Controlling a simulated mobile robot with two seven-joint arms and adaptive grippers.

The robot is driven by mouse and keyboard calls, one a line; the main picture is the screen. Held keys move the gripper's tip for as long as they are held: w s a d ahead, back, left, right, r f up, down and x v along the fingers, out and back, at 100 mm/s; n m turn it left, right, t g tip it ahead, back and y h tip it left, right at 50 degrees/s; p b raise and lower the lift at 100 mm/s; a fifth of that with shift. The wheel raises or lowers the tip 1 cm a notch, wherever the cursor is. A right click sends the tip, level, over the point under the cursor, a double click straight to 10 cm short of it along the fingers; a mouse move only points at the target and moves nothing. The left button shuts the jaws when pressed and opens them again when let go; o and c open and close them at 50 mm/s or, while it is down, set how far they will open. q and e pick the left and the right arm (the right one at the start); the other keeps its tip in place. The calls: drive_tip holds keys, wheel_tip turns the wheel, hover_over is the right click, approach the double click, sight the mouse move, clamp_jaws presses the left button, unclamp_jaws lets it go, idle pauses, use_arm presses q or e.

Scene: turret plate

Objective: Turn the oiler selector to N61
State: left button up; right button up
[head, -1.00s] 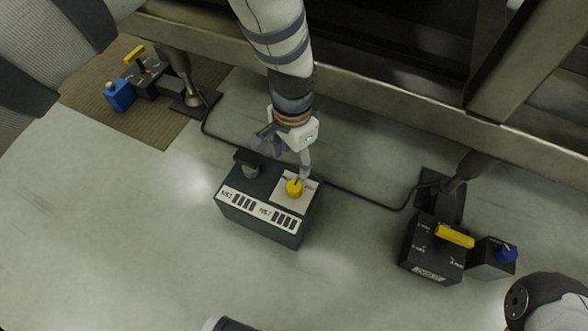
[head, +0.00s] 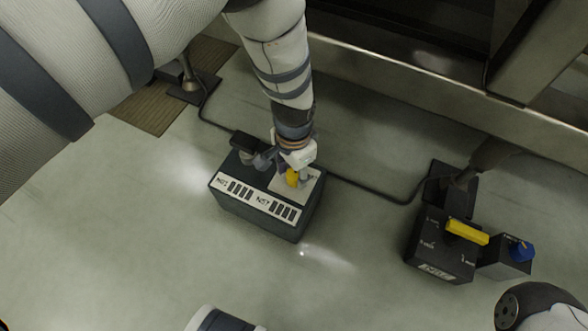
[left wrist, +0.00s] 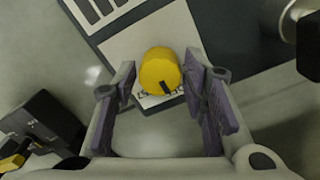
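The oiler selector is a yellow round knob (head: 292,178) on a pale square plate (head: 312,190) on top of a dark box (head: 268,226). A white strip on the box carries two small-print labels and dark bars. In the left wrist view the knob (left wrist: 160,70) has a dark mark at its lower edge, near small print partly hidden by the knob. My left gripper (head: 287,170) is open above the plate, its purple-padded fingers on either side of the knob, with gaps showing on both sides. My right gripper is not in view.
A black fitting (head: 247,143) stands on the box left of the plate. At the right are a dark box with a yellow handle (head: 466,232) and a smaller box with a blue knob (head: 521,251). A cable (head: 375,192) runs behind; a metal beam (head: 400,89) crosses above.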

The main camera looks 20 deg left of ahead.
use_arm(q)
drive_tip(key=c, duration=0.6)
drive_tip(key=shift+o, duration=0.2)
drive_tip(key=shift+n+p, duration=0.3)
drive_tip(key=n+p, duration=0.1)
drive_tip(key=n, duration=0.2)
drive_tip(key=shift+r+p, duration=0.1)
drive_tip(key=shift+p, duration=0.2)
drive_tip(key=n+p, duration=0.1)
drive_tip(key=n, duration=0.2)
drive_tip(key=shift+n, duration=0.3)
drive_tip(key=shift+n+p, duration=0.3)
drive_tip(key=shift+n, duration=2)
drive_tip(key=o, duration=1.2)
drive_tip(key=shift+c, duration=0.2)
